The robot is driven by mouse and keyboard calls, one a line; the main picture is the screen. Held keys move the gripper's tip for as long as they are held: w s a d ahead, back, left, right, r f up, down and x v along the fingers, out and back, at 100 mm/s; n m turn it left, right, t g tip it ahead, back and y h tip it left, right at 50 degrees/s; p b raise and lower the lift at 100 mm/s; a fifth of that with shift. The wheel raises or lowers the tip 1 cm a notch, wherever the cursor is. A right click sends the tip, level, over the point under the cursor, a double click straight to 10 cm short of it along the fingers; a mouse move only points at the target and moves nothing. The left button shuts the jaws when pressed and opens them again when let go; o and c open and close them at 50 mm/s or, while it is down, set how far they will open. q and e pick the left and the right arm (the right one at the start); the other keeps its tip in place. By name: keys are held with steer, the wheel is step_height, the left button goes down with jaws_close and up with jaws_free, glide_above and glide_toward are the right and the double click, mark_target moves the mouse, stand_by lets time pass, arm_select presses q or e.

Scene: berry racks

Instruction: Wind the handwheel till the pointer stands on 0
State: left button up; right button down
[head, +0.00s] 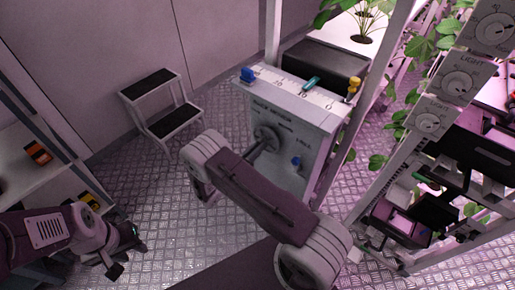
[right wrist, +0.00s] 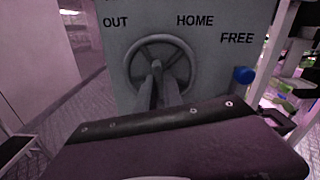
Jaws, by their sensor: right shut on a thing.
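The grey rack-mover box (head: 290,130) stands in the middle of the head view. Its handwheel (head: 265,133) is on the front face, and it shows in the right wrist view (right wrist: 132,62) as a dark spoked ring. My right gripper (head: 256,151) is shut on the handwheel; in the right wrist view its fingers (right wrist: 157,70) reach the wheel's middle, hiding the lower part. A teal pointer (head: 311,83) lies over the white scale (head: 280,85) on top, between its ends; the small numbers are hard to read. My left gripper (head: 127,253) is open and empty at lower left, far from the box.
A blue block (head: 247,75) and a yellow knob (head: 353,88) sit at the scale's ends. A blue knob (right wrist: 243,75) is right of the wheel, below "FREE". A step stool (head: 165,105) stands left. Plant racks with dial panels (head: 460,82) stand right. Metal floor lies between.

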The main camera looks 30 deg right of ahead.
steer(key=m+b, duration=0.2)
steer(key=m, duration=0.9)
steer(key=shift+s+f+b, duration=0.1)
steer(key=shift+f+b, duration=0.05)
steer(key=shift+b, duration=0.25)
steer(key=shift+m, duration=0.5)
steer(key=c, duration=1.5)
jaws_free()
steer(key=v, duration=0.9)
